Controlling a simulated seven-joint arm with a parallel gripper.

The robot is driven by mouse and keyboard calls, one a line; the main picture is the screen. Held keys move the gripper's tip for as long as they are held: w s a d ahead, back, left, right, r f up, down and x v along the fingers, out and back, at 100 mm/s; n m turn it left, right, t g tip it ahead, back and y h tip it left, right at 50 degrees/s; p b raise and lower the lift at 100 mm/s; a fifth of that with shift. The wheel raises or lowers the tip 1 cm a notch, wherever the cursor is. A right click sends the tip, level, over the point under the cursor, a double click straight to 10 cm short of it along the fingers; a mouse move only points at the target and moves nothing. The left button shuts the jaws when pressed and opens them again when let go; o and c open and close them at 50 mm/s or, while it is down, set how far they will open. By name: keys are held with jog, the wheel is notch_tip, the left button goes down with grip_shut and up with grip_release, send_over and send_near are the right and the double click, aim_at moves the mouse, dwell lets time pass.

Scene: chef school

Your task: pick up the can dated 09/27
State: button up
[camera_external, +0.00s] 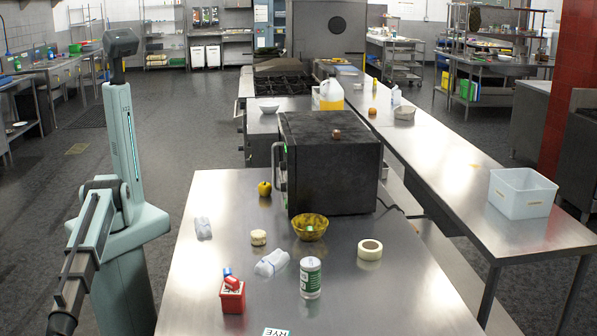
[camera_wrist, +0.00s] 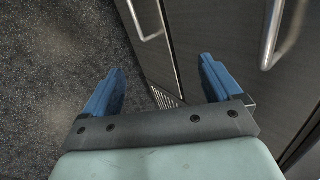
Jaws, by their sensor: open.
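A can (camera_external: 310,277) with a green and white label stands upright near the front of the steel table (camera_external: 400,298) in the external view. Its date is too small to read, and I see no other can clearly. My gripper (camera_wrist: 160,92) shows in the wrist view with its two blue fingers wide apart and nothing between them. It points down at the dark floor and cabinet fronts, away from the can. In the external view my arm stands left of the table, and I cannot make out the gripper there.
Around the can are a red box (camera_external: 232,296), a crumpled white cloth (camera_external: 271,263), a patterned bowl (camera_external: 310,227) and a tape roll (camera_external: 370,250). A black oven (camera_external: 335,165) stands behind. A yellow apple (camera_external: 264,189) sits left of it. The table's front right is clear.

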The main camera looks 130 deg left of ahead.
jog(key=w+r+n+h, duration=0.1)
jog(key=w+r+n, duration=0.15)
jog(key=r, duration=0.45)
jog(key=w+r+n+h, duration=0.1)
jog(key=w+r, duration=0.2)
jog(key=r, duration=0.4)
jog(key=w+a+r+n, duration=0.1)
jog(key=w+a+r, duration=0.1)
jog(key=r, duration=0.1)
jog(key=w+a+r+n, duration=0.1)
jog(key=w+a+r, duration=0.1)
jog(key=a+r, duration=0.1)
jog(key=w+a+r+n, duration=0.1)
jog(key=w+a+r, duration=0.1)
jog(key=r, duration=0.3)
jog(key=shift+a+r+g, duration=0.25)
jog(key=shift+a+g, duration=0.15)
jog(key=shift+a, duration=0.35)
jog(key=w+a+r+n, duration=0.2)
jog(key=w+a+r, duration=0.2)
jog(key=a, duration=0.5)
jog(key=n+h, duration=0.1)
jog(key=n, duration=0.6)
send_near(304, 261)
jog(key=x, duration=0.8)
jog(key=shift+w+f, duration=0.15)
jog(key=shift+f, duration=0.15)
jog(key=shift+x, duration=2.7)
jog(key=shift+w+a+r, duration=0.1)
jog(key=shift+w, duration=0.05)
